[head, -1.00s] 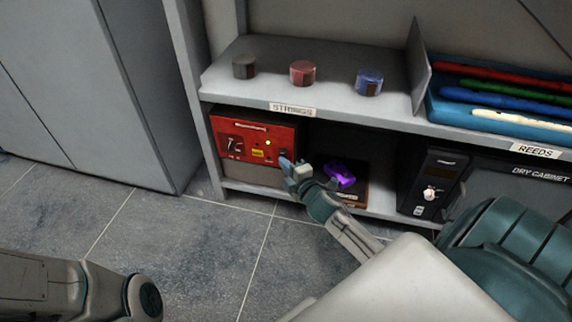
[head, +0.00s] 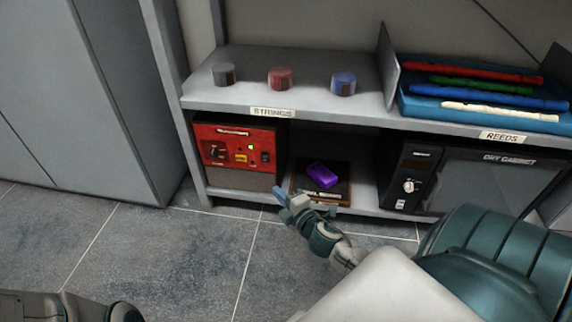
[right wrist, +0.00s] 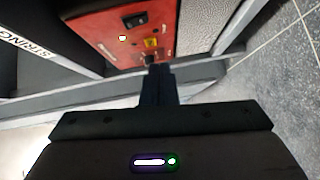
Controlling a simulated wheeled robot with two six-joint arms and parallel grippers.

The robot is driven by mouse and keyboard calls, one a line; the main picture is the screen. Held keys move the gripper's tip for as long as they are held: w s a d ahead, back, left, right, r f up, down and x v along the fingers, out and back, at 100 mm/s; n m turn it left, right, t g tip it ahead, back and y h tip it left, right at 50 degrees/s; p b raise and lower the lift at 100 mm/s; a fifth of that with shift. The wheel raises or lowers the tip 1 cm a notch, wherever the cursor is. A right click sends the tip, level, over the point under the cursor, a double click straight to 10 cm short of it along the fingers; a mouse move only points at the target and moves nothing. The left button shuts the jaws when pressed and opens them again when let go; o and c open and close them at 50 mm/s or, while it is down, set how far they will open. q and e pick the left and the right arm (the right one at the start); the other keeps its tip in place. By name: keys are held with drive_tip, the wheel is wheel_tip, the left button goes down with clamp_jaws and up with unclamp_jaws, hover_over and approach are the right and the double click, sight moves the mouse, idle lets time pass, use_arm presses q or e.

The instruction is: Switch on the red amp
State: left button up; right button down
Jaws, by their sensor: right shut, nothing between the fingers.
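The red amp (head: 225,146) stands on the lower shelf at the left, with a red panel above a grey grille. A black rocker switch (head: 266,157) sits at the right of its panel. A small light (head: 250,147) looks lit there, and it is bright in the right wrist view (right wrist: 123,38). That view also shows the amp (right wrist: 97,27) and the switch (right wrist: 134,20). My right gripper (head: 279,194) is shut and empty, below and in front of the switch, apart from it. Its fingers (right wrist: 157,70) point toward the amp's panel. My left gripper is out of view.
A purple object (head: 321,175) lies on a dark box right of the amp. A dry cabinet (head: 480,185) stands further right. The upper shelf (head: 310,95) with several small round containers overhangs the amp. The floor in front is clear.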

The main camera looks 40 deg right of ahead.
drive_tip(key=s, duration=0.3)
drive_tip(key=shift+a+f, duration=0.1)
idle(0.5)
